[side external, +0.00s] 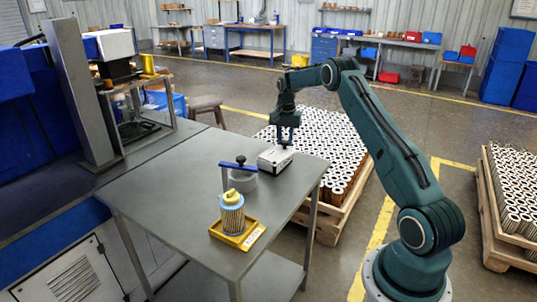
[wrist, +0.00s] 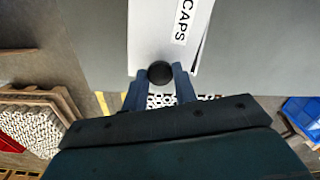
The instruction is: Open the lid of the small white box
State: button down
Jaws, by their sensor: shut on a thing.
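The small white box (side external: 272,161) sits near the far right edge of the grey table in the side external view. In the wrist view its white top (wrist: 160,30) carries a label reading CAPS. A round black knob (wrist: 160,72) is at the near end of that top. My gripper (side external: 285,144) points down at the far right end of the box. In the wrist view my gripper (wrist: 160,76) has its two blue-grey fingers shut on the knob, one on each side. The lid looks down on the box; a small gap cannot be ruled out.
A pallet of cartridges (side external: 318,140) lies beyond the table.

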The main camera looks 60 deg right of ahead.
jog(key=shift+s+d+m, duration=0.1)
jog(key=shift+s+m, duration=0.6)
jog(key=shift+s, duration=0.1)
jog(key=s+a+m, duration=0.8)
jog(key=s+m, duration=0.3)
jog(key=m, duration=0.4)
jog(key=shift+s, duration=0.1)
jog(key=c, duration=1.1)
grip_release()
jog(key=shift+r, duration=0.1)
notch_tip(320, 180, up, 14)
